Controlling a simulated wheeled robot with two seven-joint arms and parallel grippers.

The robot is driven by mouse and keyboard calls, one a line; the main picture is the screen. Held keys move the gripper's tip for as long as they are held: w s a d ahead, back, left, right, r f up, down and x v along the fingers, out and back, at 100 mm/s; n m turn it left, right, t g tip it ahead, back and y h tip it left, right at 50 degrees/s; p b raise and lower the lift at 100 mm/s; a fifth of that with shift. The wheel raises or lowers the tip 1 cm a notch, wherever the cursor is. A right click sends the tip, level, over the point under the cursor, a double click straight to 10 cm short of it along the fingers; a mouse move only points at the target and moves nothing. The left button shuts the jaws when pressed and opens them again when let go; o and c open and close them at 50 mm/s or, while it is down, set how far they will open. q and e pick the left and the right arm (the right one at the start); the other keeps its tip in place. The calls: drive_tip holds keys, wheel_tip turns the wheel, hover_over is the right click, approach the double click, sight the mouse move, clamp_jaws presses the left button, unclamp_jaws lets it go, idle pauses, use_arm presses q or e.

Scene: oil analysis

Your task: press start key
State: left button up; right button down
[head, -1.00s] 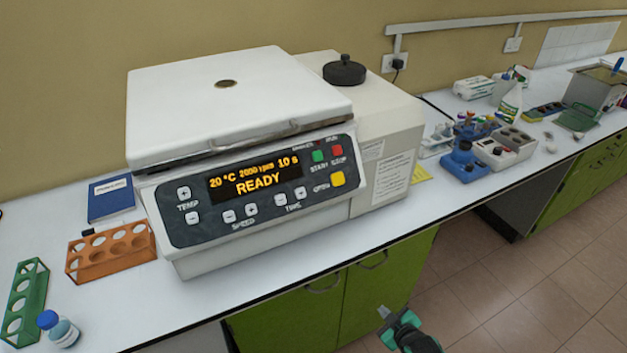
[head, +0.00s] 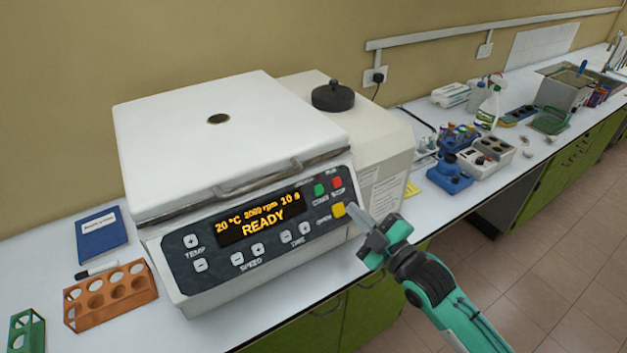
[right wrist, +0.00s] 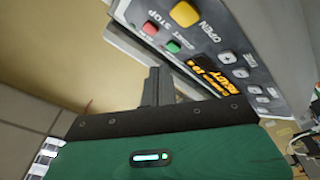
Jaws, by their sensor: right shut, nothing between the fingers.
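The white centrifuge (head: 225,135) stands on the bench with its lid down. Its display (head: 260,217) reads READY, 20 °C, 10 s. The green START key (head: 320,190) is on the right of the panel, beside the red STOP key (head: 337,183), above the yellow OPEN key (head: 338,210). In the right wrist view the green key (right wrist: 173,47) shows beyond my fingers. My right gripper (head: 358,216) is shut and empty, its tip close to the panel's lower right near the yellow key. I cannot tell whether it touches. My left gripper is not in view.
An orange rack (head: 112,293), a blue book (head: 102,233) and a green rack (head: 27,330) lie left of the centrifuge. A black-knobbed unit (head: 385,125) stands right behind it. Blue tube holders (head: 450,173) and a spray bottle (head: 489,108) are further right.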

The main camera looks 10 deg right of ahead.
sight(319, 190)
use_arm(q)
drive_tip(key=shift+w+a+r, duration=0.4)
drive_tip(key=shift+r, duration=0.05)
use_arm(e)
wheel_tip(319, 190, up, 6)
drive_tip(key=s+a+n+y, duration=0.1)
drive_tip(key=a, duration=0.1)
drive_tip(key=shift+s+t, duration=0.3)
